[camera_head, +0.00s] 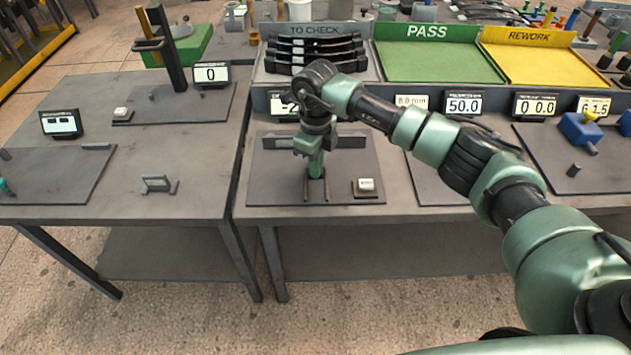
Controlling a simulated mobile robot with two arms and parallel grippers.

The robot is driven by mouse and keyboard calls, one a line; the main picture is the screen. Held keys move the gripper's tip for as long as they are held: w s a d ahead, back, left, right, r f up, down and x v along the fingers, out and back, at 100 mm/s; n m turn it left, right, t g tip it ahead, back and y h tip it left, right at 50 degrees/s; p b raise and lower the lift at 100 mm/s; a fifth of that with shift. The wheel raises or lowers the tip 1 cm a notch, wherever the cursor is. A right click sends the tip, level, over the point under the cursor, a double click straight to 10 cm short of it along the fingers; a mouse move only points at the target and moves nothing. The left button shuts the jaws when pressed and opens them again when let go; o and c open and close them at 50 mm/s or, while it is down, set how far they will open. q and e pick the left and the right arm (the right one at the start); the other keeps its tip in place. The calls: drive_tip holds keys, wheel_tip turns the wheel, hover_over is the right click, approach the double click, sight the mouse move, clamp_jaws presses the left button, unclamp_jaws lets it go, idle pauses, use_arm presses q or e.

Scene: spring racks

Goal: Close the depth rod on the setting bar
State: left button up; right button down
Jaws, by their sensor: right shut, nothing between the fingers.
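My right gripper (316,196) reaches down over the dark mat (350,182) at the front of the middle table. It is shut and holds nothing. Its fingertips are low, close to the mat, between two short dark uprights. A long grey bar (345,142) lies across the back of this mat, partly hidden behind my wrist; it may be the setting bar, but I cannot tell for sure. I cannot make out the depth rod; my gripper and wrist cover much of that spot. My left gripper is not in view.
A small block with a white top (366,185) stands right of my gripper. Behind are the black TO CHECK rack (316,28), green PASS tray (425,60) and yellow REWORK tray (545,65). Displays (463,104) line the ledge. The left table's front holds a small bracket (158,184).

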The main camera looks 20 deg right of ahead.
drive_tip(key=shift+w+r, duration=0.15)
drive_tip(key=shift+r, duration=0.1)
wheel_tip(320, 180, up, 6)
drive_tip(key=p, duration=0.3)
drive_tip(key=shift+r+p, duration=0.25)
drive_tip(key=shift+p, duration=0.1)
idle(0.6)
idle(0.4)
